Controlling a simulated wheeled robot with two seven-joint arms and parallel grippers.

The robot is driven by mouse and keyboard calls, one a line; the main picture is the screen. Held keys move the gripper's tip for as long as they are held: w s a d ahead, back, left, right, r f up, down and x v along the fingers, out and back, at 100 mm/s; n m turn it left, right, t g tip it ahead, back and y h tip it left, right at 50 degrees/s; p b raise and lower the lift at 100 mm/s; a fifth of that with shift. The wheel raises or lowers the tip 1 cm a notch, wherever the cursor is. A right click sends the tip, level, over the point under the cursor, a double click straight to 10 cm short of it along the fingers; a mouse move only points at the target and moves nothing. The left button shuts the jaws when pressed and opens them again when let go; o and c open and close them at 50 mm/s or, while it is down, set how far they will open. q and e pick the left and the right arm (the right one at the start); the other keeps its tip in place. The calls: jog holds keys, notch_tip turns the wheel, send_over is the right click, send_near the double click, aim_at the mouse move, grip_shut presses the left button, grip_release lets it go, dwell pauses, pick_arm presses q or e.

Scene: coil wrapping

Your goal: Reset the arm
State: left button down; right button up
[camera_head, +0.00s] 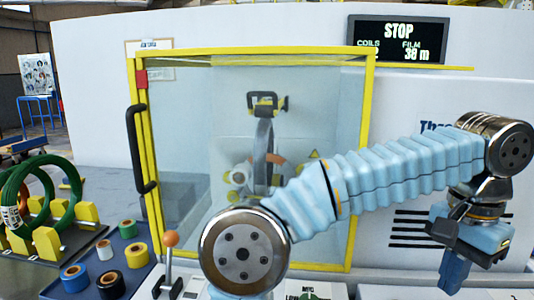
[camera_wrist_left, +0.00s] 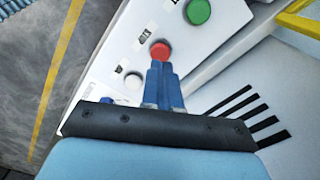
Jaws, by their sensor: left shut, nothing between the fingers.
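My left arm reaches across the head view to the right, with its gripper (camera_head: 455,275) pointing down in front of the machine's lower right front. In the left wrist view my left gripper (camera_wrist_left: 162,78) is shut and empty, its blue fingertips beside a red button (camera_wrist_left: 160,50) on a white panel. I cannot tell whether they touch it. A green button (camera_wrist_left: 197,11) and a white button (camera_wrist_left: 133,80) are on the same panel. The display (camera_head: 397,40) reads STOP. My right gripper is not in view.
The yellow-framed clear door (camera_head: 250,110) of the machine appears closed, with a black handle (camera_head: 139,148) at left. Green coils (camera_head: 40,190) stand on a rack at far left. A tray holds several coloured tape rolls (camera_head: 136,254). An orange-knobbed lever (camera_head: 171,240) stands at the front.

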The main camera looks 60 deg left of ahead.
pick_arm(q)
jog(key=shift+r, duration=1.1)
